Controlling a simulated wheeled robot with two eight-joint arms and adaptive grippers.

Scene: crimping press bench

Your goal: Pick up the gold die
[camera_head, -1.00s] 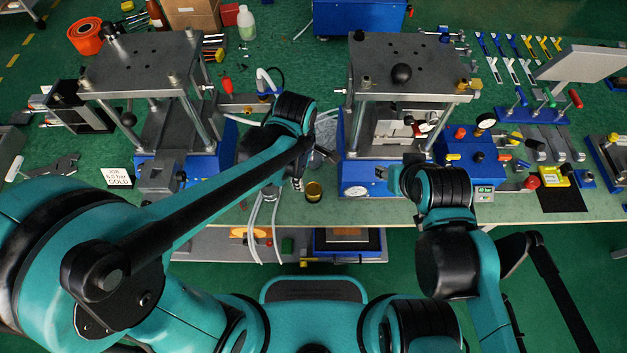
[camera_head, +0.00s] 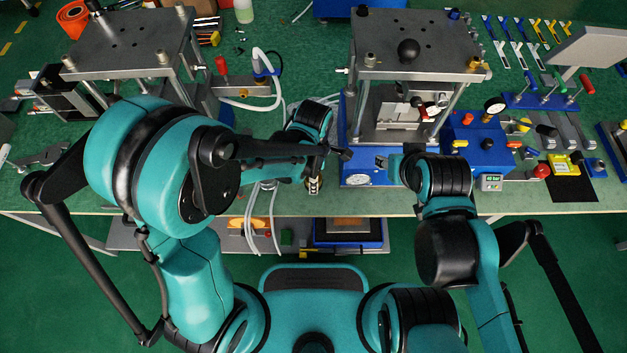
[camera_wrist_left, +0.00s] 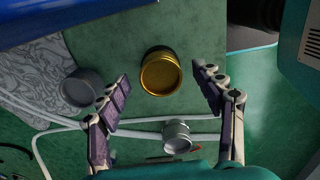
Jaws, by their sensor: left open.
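The gold die (camera_wrist_left: 161,73) is a round cup-like ring, upright on the green bench top in the left wrist view. My left gripper (camera_wrist_left: 162,88) is open, with one finger on each side of the die and clear gaps. The die is not between closed pads. In the head view my left gripper (camera_head: 313,184) is over the die at the bench's front edge and mostly hides it.
A dark grey die (camera_wrist_left: 80,88) and a silver die (camera_wrist_left: 176,136) lie close to the left finger and below the gold die. White hoses (camera_wrist_left: 60,122) run past. The right press (camera_head: 420,45) and a blue control box (camera_head: 478,140) stand to the right.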

